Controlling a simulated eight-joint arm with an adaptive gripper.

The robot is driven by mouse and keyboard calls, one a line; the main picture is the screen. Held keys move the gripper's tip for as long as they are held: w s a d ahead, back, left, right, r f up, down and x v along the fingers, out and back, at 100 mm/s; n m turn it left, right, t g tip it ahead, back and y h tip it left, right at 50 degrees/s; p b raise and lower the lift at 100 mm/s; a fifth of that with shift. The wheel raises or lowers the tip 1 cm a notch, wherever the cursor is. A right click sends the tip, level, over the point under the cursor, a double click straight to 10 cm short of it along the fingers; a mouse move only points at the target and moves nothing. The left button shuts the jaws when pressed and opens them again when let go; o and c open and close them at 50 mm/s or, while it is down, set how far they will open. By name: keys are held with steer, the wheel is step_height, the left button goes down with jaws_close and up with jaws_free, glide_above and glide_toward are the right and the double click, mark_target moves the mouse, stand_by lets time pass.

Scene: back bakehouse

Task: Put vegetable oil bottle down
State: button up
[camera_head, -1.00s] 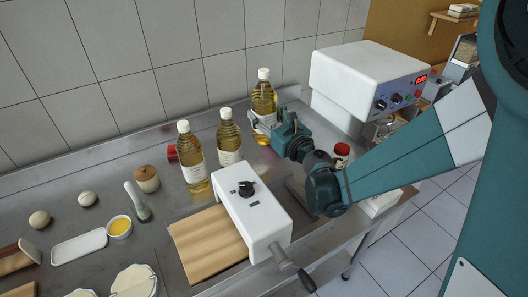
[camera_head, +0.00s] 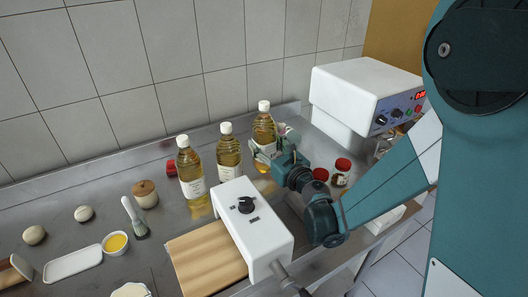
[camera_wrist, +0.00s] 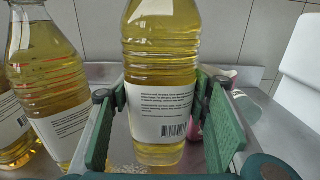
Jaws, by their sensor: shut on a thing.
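The vegetable oil bottle (camera_head: 264,128) is clear with golden oil, a white cap and a white label. It is upright at the back of the steel counter. My gripper (camera_head: 268,152) is shut on it, with a green finger on each side of its lower part. In the wrist view the bottle (camera_wrist: 160,65) stands upright between the fingers of my gripper (camera_wrist: 162,128). Its base is low over the counter or on it; I cannot tell whether it touches.
Two similar bottles (camera_head: 190,170) (camera_head: 229,152) stand to its left. A white machine with a crank (camera_head: 250,225) is in front, beside a wooden board (camera_head: 205,262). Red-lidded jars (camera_head: 342,172) and a large white appliance (camera_head: 365,90) are at right. The tiled wall (camera_head: 170,60) is close behind.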

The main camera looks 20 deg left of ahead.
steer(key=shift+f, duration=0.1)
steer(key=shift+f+b, duration=0.55)
steer(key=shift+f, duration=1.35)
steer(key=o, duration=1.5)
steer(key=shift+r, duration=0.2)
steer(key=v, duration=1.2)
